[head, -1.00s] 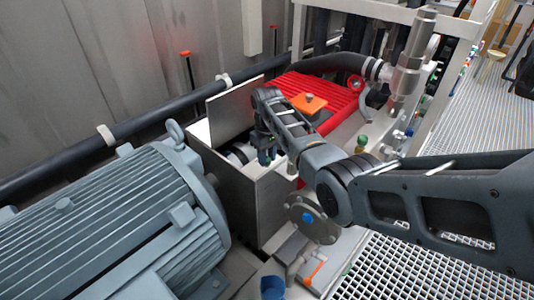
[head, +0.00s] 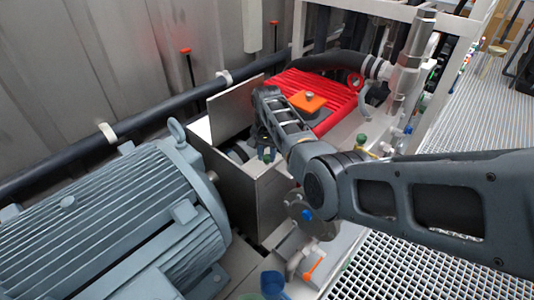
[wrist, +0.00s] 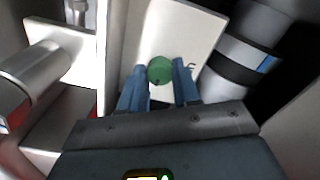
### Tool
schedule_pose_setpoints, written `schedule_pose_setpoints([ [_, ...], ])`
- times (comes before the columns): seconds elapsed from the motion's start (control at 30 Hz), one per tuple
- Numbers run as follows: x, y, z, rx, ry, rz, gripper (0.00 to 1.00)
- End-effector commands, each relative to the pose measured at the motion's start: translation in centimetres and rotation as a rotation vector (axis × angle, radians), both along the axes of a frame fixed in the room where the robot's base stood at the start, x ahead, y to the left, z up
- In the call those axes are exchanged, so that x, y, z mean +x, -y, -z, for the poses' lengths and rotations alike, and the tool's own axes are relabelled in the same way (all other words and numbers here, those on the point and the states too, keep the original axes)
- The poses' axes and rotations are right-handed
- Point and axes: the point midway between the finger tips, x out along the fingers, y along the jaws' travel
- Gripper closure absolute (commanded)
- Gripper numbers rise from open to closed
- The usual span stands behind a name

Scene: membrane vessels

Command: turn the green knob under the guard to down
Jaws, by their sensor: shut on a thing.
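The green knob (wrist: 159,70) is round and sits in front of a pale plate (wrist: 185,28) in the wrist view. My gripper (wrist: 160,76) is shut on it, with one blue finger at its left side and one at its right. The knob's pointing direction is hard to read; a dark mark shows on the plate to its right. In the head view my gripper (head: 265,152) reaches down into the open-topped grey metal guard (head: 252,203). I cannot make out the knob there.
A grey ribbed motor (head: 120,220) stands left of the guard. A red finned unit (head: 335,100) with an orange cap (head: 308,100) lies behind it. An upright metal panel (head: 235,108) borders the guard's back. In the wrist view, a metal cylinder (wrist: 35,68) is close on the left.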

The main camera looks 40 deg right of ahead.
Motion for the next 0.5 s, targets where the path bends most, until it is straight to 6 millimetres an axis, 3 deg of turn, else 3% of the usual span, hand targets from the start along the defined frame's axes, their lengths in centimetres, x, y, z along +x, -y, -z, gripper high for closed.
schedule_pose_setpoints([
  [0.5, 0.1, 0.01, -0.07, -0.001, 0.003, 0.352, 0.99],
])
